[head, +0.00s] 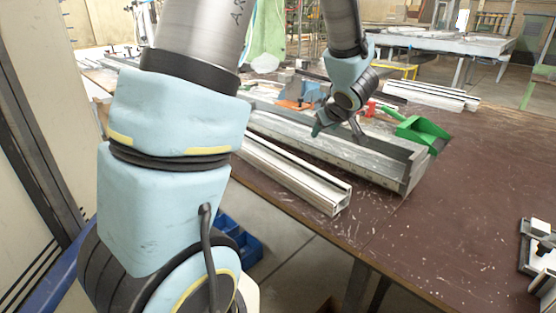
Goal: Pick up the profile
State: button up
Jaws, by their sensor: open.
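A pale aluminium profile (300,178) lies along the front edge of the brown bench, its slotted end toward the lower right. Its far end is hidden behind my arm. Right behind it runs a long grey metal channel (374,168) with an upright end plate. My gripper (338,130) is open and hangs over the channel, behind the pale profile, with its fingers pointing down. I see nothing between the fingers. The exact height of the fingertips above the channel is hard to tell.
A green scoop-like object (422,132) stands behind the channel's right end. More pale profiles (432,95) lie farther back. A metal fixture (540,245) sits at the right edge. The brown bench top (455,205) is mostly clear on the right. Blue bins (240,240) stand below the bench.

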aim_at(313, 167)
jog(key=s+d+n+y, duration=0.1)
jog(key=s, duration=0.2)
jog(key=s+d+f+n+g+y+p, duration=0.1)
jog(key=s+y, duration=0.1)
jog(key=s, duration=0.1)
jog(key=s+d+f+n+g+y, duration=0.1)
jog(key=s+y, duration=0.1)
jog(key=s, duration=0.1)
jog(key=shift+s+f, duration=0.1)
jog(key=shift+s, duration=0.1)
jog(key=shift+g, duration=0.3)
jog(key=x, duration=0.5)
jog(key=shift+p, duration=0.35)
jog(key=w+a+f, duration=0.1)
jog(key=w+a+f+p, duration=0.1)
jog(key=shift+a+f, duration=0.25)
jog(key=shift+a, duration=0.1)
jog(key=shift+w+a+f, duration=0.2)
jog(key=shift+w+f, duration=0.15)
jog(key=shift+f, duration=0.05)
jog(key=shift+c, duration=0.3)
grip_shut()
